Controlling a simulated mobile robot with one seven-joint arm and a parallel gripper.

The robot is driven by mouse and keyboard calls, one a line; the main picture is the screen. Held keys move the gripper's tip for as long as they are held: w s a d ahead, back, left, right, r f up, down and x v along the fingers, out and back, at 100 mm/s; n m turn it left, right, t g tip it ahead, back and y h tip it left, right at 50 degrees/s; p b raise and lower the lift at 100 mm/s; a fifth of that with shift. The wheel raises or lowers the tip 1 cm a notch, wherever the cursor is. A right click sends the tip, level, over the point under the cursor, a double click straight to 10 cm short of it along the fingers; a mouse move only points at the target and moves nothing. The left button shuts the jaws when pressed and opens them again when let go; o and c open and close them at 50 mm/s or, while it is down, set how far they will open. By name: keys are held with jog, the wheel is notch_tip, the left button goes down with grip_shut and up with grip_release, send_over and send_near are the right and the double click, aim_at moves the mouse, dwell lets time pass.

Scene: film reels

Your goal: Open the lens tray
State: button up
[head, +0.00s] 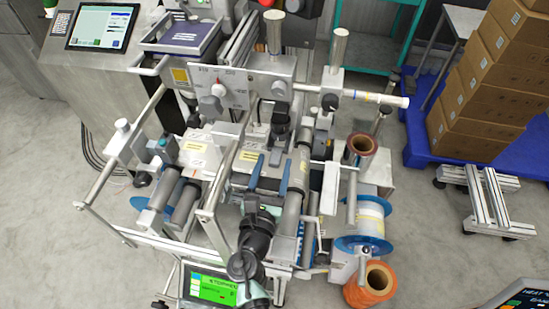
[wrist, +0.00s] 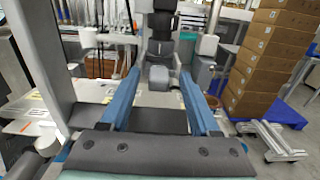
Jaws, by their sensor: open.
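I cannot tell for certain which part is the lens tray. A shallow grey-rimmed tray with a dark purple inside or cover (head: 190,33) sits at the top of the machine, with a handle-like bar at its lower left. My gripper (head: 271,163) is over the middle of the machine, well below and right of that tray in the head view. Its two blue fingers are spread with nothing between them. In the wrist view my gripper (wrist: 159,73) points toward a grey block with a black upper part (wrist: 160,45). The purple tray is not clearly seen there.
Grey rollers (head: 186,203) and metal bars surround my gripper. A copper-coloured roll (head: 361,145), a white reel with blue flanges (head: 369,217) and an orange roll (head: 371,284) stand at right. Cardboard boxes (head: 495,80) are stacked on a blue pallet.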

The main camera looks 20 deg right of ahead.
jog(key=shift+x, duration=0.95)
grip_shut()
jog(key=shift+a, duration=0.1)
dwell(0.7)
